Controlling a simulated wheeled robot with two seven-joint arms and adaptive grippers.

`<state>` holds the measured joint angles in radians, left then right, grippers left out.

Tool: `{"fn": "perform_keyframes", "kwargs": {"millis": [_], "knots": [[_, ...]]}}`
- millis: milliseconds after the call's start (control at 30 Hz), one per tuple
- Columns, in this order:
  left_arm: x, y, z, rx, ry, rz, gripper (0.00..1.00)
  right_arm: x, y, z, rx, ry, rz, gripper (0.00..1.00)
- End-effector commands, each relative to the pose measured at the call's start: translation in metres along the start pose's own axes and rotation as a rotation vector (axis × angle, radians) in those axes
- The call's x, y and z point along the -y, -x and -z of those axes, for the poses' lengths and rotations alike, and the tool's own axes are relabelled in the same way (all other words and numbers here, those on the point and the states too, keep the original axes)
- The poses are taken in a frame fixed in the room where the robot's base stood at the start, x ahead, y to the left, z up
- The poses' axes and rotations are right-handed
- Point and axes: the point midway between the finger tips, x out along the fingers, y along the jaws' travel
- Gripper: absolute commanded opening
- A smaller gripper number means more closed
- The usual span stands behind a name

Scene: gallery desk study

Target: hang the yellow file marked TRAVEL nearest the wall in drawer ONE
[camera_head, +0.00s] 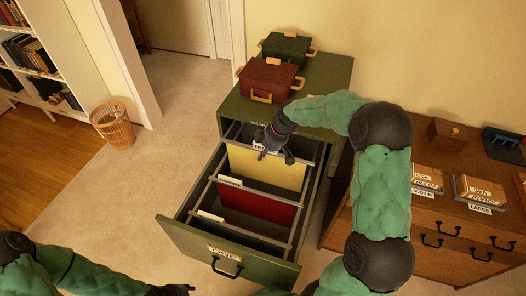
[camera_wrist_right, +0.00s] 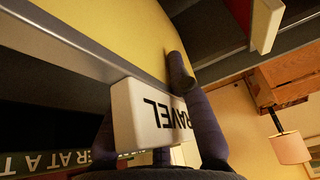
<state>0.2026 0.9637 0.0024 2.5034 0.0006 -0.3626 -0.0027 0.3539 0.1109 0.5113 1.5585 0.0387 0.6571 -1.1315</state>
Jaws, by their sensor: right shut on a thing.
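The yellow file (camera_head: 268,170) is upright at the back of the open drawer (camera_head: 178,232), nearest the wall. Its white tab shows in the right wrist view (camera_wrist_right: 138,114), with "RAVEL" readable upside down. My right gripper (camera_head: 274,152) is shut on the yellow file at its tab. I cannot tell whether the file's ends rest on the drawer rails. In front of it hang a red file (camera_head: 258,206) and a dark file (camera_head: 236,229), each with a white tab. The drawer's front label is blurred. My left gripper (camera_head: 178,289) is at the bottom edge, its jaws unclear.
A dark red box (camera_head: 268,77) and a dark green box (camera_head: 286,47) stand on the green cabinet (camera_head: 325,78). A wooden chest (camera_head: 455,240) with labelled boxes is on the right. A wicker basket (camera_head: 113,127) stands on open floor at left.

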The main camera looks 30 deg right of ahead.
Motion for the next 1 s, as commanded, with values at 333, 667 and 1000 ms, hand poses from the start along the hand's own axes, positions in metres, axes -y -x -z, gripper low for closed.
{"fn": "perform_keyframes", "kwargs": {"millis": [333,667,1000], "knots": [[0.007,-0.02,0.001,0.0,0.0,0.0,0.4,0.0,-0.025,-0.01,0.0,0.0,0.0,0.0],[0.013,-0.036,0.001,0.0,0.0,0.0,0.4,0.0,-0.045,-0.019,0.0,0.0,0.001,0.0],[0.019,-0.052,0.002,0.0,0.0,0.0,0.4,-0.001,-0.066,-0.027,0.0,0.0,0.0,0.0]]}}
